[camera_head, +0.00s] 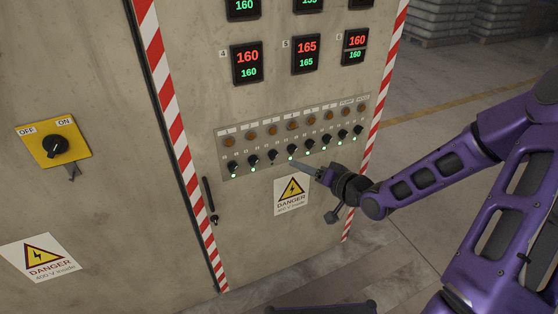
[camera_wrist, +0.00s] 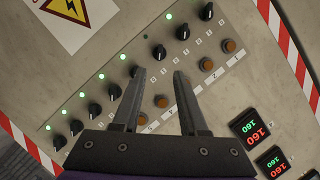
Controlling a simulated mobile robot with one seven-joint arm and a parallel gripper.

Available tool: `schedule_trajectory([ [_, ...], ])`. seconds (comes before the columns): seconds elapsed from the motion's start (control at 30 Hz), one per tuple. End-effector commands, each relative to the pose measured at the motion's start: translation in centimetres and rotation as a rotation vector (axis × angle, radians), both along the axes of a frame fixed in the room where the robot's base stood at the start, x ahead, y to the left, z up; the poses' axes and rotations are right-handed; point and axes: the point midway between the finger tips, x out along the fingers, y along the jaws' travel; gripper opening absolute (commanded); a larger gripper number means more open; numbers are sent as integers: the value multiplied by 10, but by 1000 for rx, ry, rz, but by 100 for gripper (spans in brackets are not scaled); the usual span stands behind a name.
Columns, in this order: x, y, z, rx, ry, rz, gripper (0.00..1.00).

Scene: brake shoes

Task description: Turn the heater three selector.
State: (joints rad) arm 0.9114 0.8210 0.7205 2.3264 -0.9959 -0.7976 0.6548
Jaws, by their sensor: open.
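The heater three selector is a small black knob (camera_wrist: 160,52), third from the heater-one end of the row; in the head view it is third from the left (camera_head: 273,155). Its indicator (camera_wrist: 145,36) looks dark, while the neighbours' are lit green. My gripper (camera_wrist: 159,72) is open and empty. In the wrist view the knob shows just beyond the gap between the two fingertips, apart from them as far as I can see. The left finger tip is close to the fourth knob (camera_wrist: 137,72). In the head view my gripper (camera_head: 297,162) comes from the right, below the row.
Brown round lamps (camera_head: 251,136) run above the knobs. Neighbouring black knobs (camera_head: 253,160) stand close on both sides. Red and green displays (camera_head: 247,63) sit higher on the cabinet. A danger sign (camera_head: 291,191) is below. A door handle (camera_head: 209,200) is at the left.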

Motion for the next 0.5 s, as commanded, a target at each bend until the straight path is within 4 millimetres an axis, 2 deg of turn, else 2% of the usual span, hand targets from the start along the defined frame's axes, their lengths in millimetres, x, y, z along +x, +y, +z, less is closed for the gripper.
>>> schedule_trajectory([
  [0.03,8,9,-5,1,-1,4,42],
  [0.3,51,42,-20,0,0,1,42],
  [0.5,70,56,-26,1,1,0,42],
])
